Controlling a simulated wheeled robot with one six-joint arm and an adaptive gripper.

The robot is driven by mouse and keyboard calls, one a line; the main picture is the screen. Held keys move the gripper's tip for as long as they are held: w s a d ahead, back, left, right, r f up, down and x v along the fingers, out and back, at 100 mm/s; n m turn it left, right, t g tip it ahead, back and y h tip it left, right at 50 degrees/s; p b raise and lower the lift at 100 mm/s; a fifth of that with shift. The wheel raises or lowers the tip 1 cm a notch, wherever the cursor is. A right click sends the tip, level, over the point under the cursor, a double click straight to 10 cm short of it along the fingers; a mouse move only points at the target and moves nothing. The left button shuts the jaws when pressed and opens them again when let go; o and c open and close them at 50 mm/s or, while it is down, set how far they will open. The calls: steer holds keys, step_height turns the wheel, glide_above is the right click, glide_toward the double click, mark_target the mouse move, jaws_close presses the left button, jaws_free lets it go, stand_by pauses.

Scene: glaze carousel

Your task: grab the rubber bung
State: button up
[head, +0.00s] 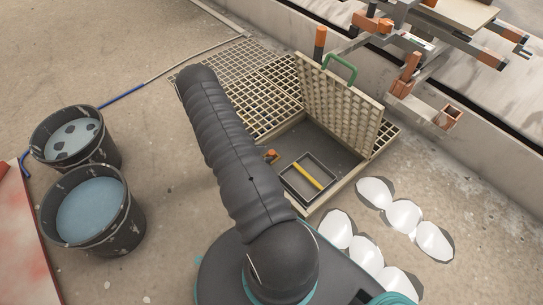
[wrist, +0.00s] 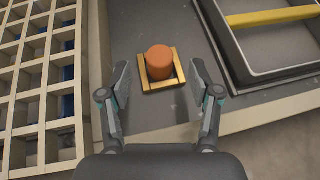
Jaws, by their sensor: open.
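The rubber bung looks to be the orange-brown round plug in the wrist view (wrist: 159,62). It sits upright in a small square yellowish frame (wrist: 161,85) on the grey pit floor. In the head view a small orange piece (head: 271,156), probably the bung, shows just right of my arm. My gripper (wrist: 160,82) is open and empty in the wrist view, one finger on each side of the bung and apart from it. My arm hides the gripper in the head view.
A dark tray with a yellow bar (head: 307,174) stands beside the bung. A raised grating lid with a green handle (head: 340,67) stands behind the pit. Flat grating (wrist: 40,85) lies left. Two buckets (head: 93,209) and white lumps (head: 402,215) stand on the floor.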

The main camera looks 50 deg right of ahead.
mark_target(272, 155)
steer(key=shift+x, duration=1.3)
steer(key=shift+r, duration=0.1)
jaws_close()
steer(key=shift+r, duration=0.1)
